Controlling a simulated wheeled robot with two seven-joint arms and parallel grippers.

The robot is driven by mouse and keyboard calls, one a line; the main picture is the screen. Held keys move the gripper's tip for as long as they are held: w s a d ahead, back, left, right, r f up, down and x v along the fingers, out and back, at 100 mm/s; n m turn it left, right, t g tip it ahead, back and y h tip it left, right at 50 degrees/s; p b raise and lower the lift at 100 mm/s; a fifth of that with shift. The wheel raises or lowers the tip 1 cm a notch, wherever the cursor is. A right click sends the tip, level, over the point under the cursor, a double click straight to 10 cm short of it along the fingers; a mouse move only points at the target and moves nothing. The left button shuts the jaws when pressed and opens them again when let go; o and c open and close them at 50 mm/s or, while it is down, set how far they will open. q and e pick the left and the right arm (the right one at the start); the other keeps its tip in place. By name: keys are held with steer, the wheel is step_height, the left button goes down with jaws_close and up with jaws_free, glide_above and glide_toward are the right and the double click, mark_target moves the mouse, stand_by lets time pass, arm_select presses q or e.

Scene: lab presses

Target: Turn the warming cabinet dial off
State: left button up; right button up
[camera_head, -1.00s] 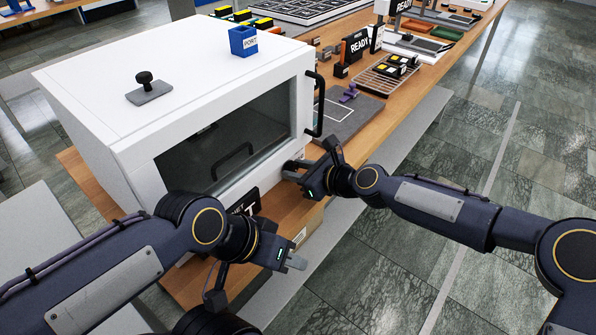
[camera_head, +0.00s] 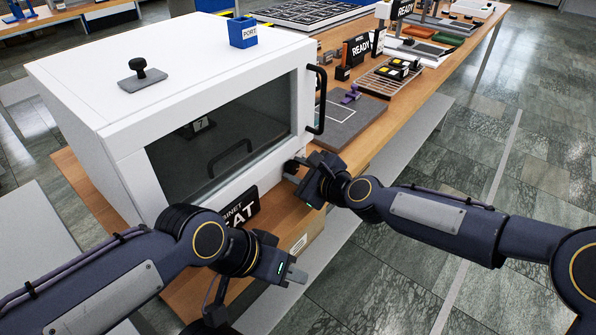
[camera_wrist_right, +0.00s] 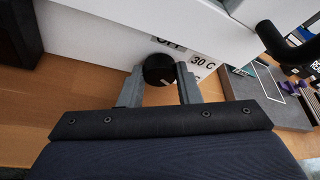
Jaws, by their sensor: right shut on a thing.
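The warming cabinet (camera_head: 75,85) is a large white box with a dark glass door, on the wooden bench. Its dial (camera_wrist_right: 158,69) is a round black knob low on the front face, seen in the right wrist view. My right gripper (camera_wrist_right: 160,85) is shut on the dial, one grey finger on each side. In the head view the right gripper (camera_head: 297,172) is at the cabinet's lower right corner and mostly hides the dial. Labels near the dial read "OFF", partly cut off, and "30 C" (camera_wrist_right: 203,61). My left gripper (camera_head: 293,274) is empty in front of the cabinet; its finger gap is unclear.
A black door handle (camera_head: 318,100) stands out just above my right gripper. A black sign (camera_head: 240,212) ending in "AT" stands before the cabinet. A blue PORT box (camera_head: 243,32) and a black-knobbed stamp (camera_head: 140,72) sit on top. A grey mat (camera_head: 345,122) lies to the right.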

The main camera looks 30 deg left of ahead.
steer(key=o, duration=1)
steer(key=shift+c, duration=0.2)
steer(key=shift+b+v, duration=0.3)
steer(key=shift+v, duration=3.6)
